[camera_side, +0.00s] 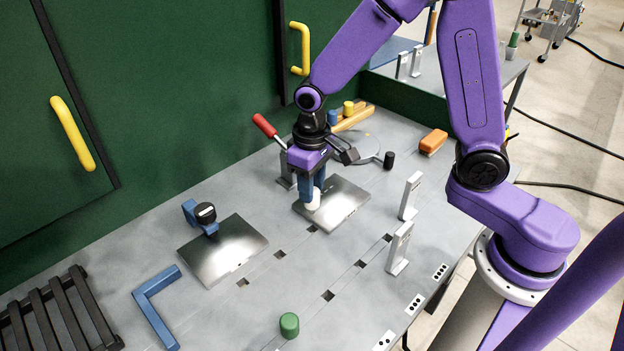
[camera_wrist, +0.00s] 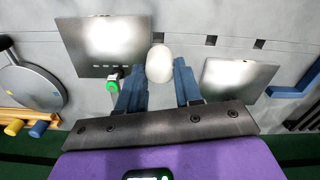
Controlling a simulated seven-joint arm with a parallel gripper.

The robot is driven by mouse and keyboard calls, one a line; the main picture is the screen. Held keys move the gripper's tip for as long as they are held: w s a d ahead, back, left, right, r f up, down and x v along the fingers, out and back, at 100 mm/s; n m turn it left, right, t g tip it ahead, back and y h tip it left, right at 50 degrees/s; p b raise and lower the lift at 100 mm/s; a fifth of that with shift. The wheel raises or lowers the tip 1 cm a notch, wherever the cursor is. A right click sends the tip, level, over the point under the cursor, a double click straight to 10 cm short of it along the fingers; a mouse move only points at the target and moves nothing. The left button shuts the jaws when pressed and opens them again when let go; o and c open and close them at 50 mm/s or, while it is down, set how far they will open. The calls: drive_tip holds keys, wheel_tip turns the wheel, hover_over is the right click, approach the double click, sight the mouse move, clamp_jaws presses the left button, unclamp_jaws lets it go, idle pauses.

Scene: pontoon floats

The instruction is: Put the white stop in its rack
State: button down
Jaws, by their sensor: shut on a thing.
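My gripper (camera_side: 313,186) is shut on the white stop (camera_side: 313,200), a small rounded cylinder, between its blue fingers. In the wrist view the white stop (camera_wrist: 160,64) shows at the fingertips of my gripper (camera_wrist: 158,84). It is over the near-left part of a shiny metal plate (camera_side: 341,203); I cannot tell whether it touches anything below. A wooden rack (camera_side: 355,119) at the back of the table has a blue stop (camera_side: 332,117) and a yellow stop (camera_side: 348,107) at it. The rack also shows in the wrist view (camera_wrist: 22,116). My gripper partly hides the stop.
A red-handled clamp (camera_side: 265,126) is close beside my gripper. A second plate (camera_side: 222,250) lies left. Upright metal brackets (camera_side: 400,249) stand right. A round disc (camera_side: 366,147) is near the rack.

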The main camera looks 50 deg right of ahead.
sight(311, 207)
drive_tip(key=shift+f, duration=2.4)
drive_tip(key=shift+f, duration=0.95)
drive_tip(key=shift+r, duration=0.2)
drive_tip(key=shift+r, duration=0.5)
drive_tip(key=shift+f, duration=0.7)
idle(1.3)
drive_tip(key=c, duration=0.7)
unclamp_jaws()
